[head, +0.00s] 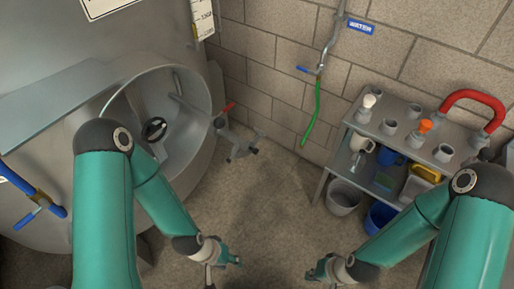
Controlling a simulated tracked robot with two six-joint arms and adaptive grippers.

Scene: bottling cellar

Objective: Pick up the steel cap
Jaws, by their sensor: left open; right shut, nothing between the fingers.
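I cannot tell for certain which thing is the steel cap. Several small grey cylindrical pieces (388,126) stand on top of the metal shelf unit at the right, and any of them may be it or only a holder. My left gripper (232,262) is at the bottom middle, low over the floor, open and empty. My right gripper (318,272) is at the bottom, right of the left one, shut with nothing in it. Both grippers are well apart from the shelf unit.
The shelf unit (340,141) also bears a white-topped piece (369,101), an orange piece (425,126) and a red hose (472,96). Buckets stand below. A big steel tank with an open round hatch (198,93) fills the left. A green hose (317,112) hangs on the wall. Middle floor is clear.

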